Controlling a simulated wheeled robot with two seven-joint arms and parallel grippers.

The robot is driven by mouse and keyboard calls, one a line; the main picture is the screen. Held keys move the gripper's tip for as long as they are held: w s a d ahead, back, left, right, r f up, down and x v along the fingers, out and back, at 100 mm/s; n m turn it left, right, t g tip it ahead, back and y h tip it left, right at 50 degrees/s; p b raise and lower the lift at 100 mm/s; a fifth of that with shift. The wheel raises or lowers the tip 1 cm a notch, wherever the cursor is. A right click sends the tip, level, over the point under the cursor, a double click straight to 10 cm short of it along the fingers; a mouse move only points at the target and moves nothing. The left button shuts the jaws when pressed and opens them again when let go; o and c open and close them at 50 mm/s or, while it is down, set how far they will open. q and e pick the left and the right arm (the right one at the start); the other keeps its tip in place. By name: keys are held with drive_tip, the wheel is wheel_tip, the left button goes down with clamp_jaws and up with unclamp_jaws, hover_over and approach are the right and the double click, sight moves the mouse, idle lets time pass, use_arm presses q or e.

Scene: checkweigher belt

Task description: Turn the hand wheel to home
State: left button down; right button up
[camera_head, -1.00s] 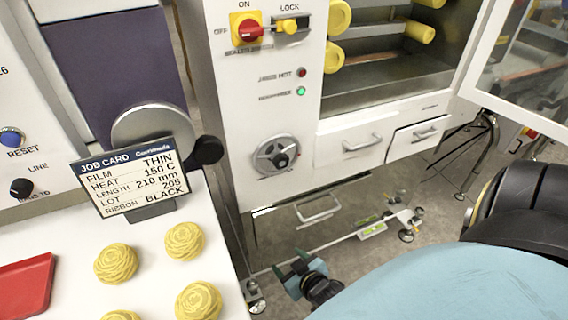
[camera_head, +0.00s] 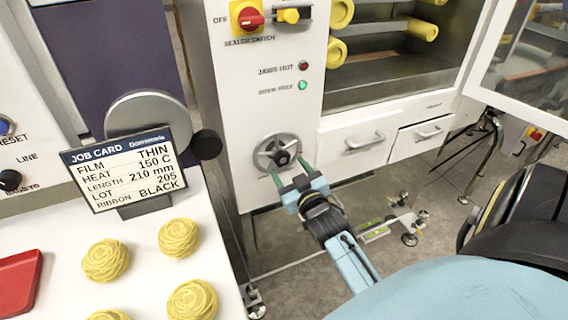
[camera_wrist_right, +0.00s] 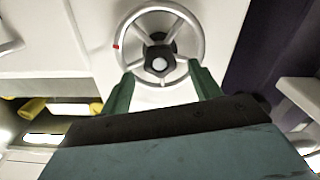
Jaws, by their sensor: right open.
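The hand wheel (camera_head: 277,153) is a grey spoked ring with a dark hub knob on the white cabinet front, below the two small lamps. In the right wrist view the wheel (camera_wrist_right: 159,42) shows its spokes, a pale hub centre and a red mark on the rim at the left. My right gripper (camera_head: 291,176) is open just below and in front of the wheel. Its two green fingers (camera_wrist_right: 161,86) stand apart at the lower part of the rim; I cannot tell whether they touch it. My left gripper is out of view.
A job card (camera_head: 127,170) stands on the white table at left, with several yellow nests (camera_head: 179,238) and a red tray (camera_head: 18,283). Drawers (camera_head: 364,142) are right of the wheel. An open clear door (camera_head: 525,75) is at upper right.

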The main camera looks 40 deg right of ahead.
sight(283, 161)
drive_tip(key=x, duration=0.2)
drive_tip(key=shift+w+d, duration=0.1)
drive_tip(key=shift+w, duration=0.3)
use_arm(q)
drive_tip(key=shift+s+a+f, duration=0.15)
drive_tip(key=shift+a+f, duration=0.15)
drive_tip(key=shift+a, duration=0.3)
use_arm(e)
drive_tip(key=shift+w+d, duration=0.2)
drive_tip(key=shift+w, duration=0.4)
drive_tip(key=shift+c, duration=0.4)
clamp_jaws()
